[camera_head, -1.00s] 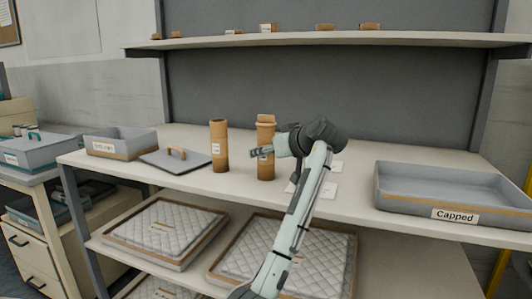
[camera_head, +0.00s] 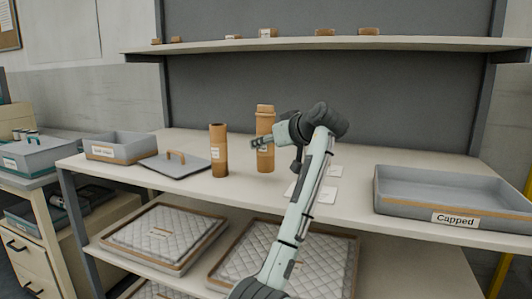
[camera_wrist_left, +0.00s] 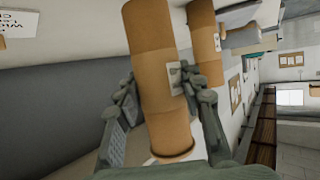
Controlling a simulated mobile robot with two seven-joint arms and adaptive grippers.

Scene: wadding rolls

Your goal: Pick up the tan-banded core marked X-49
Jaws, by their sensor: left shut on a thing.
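A brown core (camera_head: 265,128) with a lighter band near its top stands upright in the jaws of my left gripper (camera_head: 262,143), a little above the table. In the left wrist view the gripper's fingers lie on either side of this core (camera_wrist_left: 150,60). A white label (camera_wrist_left: 176,78) shows on its side, partly by a finger; its marking cannot be read. A second brown core (camera_head: 219,152) stands upright on the table to the left, and it also shows behind the held one in the left wrist view (camera_wrist_left: 205,45). My right gripper is not in view.
A grey tray labelled "Capped" (camera_head: 450,205) sits on the table (camera_head: 345,225) at the right. White cards (camera_head: 322,197) lie near my arm. A grey lid (camera_head: 172,170) and a grey bin (camera_head: 120,153) stand at the left. A shelf (camera_head: 290,46) with small brown pieces runs above.

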